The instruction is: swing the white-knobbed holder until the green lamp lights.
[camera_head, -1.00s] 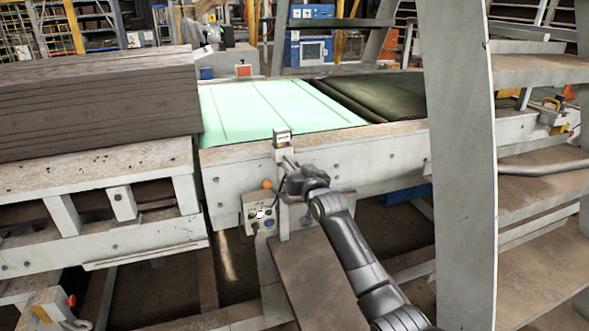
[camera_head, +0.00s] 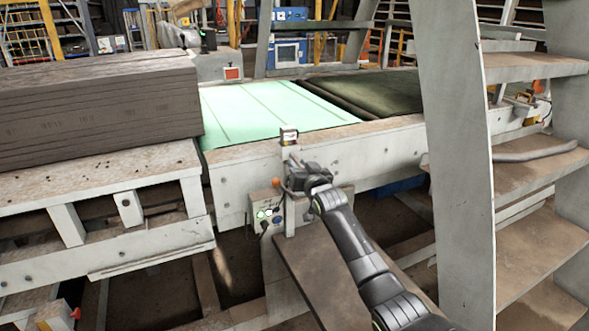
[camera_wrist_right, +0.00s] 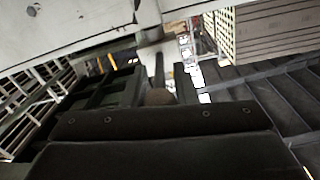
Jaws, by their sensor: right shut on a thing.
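The holder (camera_head: 289,137) is a small pale block with a dark face, at the near edge of the machine bed. My right gripper (camera_head: 292,163) is just below it, fingers pointing up toward it. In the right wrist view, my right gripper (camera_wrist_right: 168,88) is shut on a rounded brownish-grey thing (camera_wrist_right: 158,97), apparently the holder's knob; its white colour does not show. A control box (camera_head: 265,210) hangs on the frame just below left. It has small bright greenish-white spots; I cannot tell whether the green lamp is among them. My left gripper is not in view.
A pale green belt (camera_head: 265,108) lies behind the holder. A stack of dark grey boards (camera_head: 100,100) stands at left. A tall white stair frame (camera_head: 458,160) rises close to my right arm. An orange knob (camera_head: 277,183) is by the control box.

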